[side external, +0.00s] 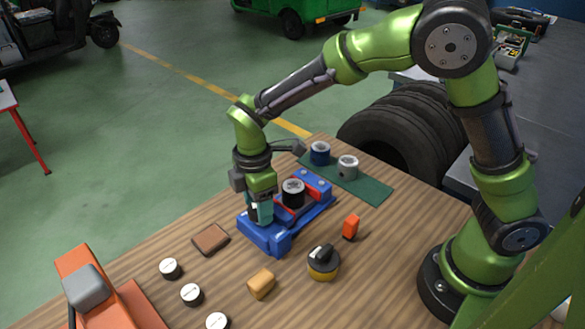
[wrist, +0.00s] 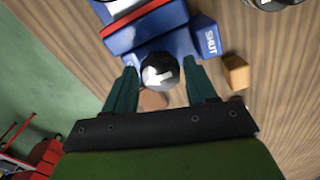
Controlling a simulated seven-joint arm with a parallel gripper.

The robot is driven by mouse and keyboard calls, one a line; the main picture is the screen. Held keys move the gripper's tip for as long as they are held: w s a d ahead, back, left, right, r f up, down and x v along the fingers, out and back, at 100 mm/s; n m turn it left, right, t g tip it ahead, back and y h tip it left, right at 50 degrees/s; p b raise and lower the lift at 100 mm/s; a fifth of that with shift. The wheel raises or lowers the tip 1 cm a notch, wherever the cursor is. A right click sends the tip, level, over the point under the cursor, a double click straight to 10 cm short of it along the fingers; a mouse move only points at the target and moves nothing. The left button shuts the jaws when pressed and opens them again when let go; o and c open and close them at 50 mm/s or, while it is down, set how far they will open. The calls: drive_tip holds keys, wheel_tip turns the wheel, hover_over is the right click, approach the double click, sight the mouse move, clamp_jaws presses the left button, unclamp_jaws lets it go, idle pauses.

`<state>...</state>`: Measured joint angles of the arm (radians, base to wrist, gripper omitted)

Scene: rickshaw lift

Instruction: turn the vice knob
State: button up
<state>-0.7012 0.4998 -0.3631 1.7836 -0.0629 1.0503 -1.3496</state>
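The blue vice (side external: 265,237) with red jaw parts lies on the wooden table, and its body also shows at the top of the wrist view (wrist: 150,28). A blue block on it carries the label "SHUT" (wrist: 207,40). My gripper (side external: 261,213) is low over the near-left end of the vice, pointing down. Its teal fingers (wrist: 160,66) are apart, one on each side of the knob, with narrow gaps showing. In the side view the gripper mostly hides the knob.
A black cylinder with a pale top (side external: 293,192) sits in the vice. A black-and-yellow dial (side external: 324,262), an orange block (side external: 351,227), a tan block (side external: 261,284) and a brown pad (side external: 210,239) lie nearby. A green mat (side external: 368,189) holds two cylinders behind.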

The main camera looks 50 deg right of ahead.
drive_tip(key=c, duration=0.7)
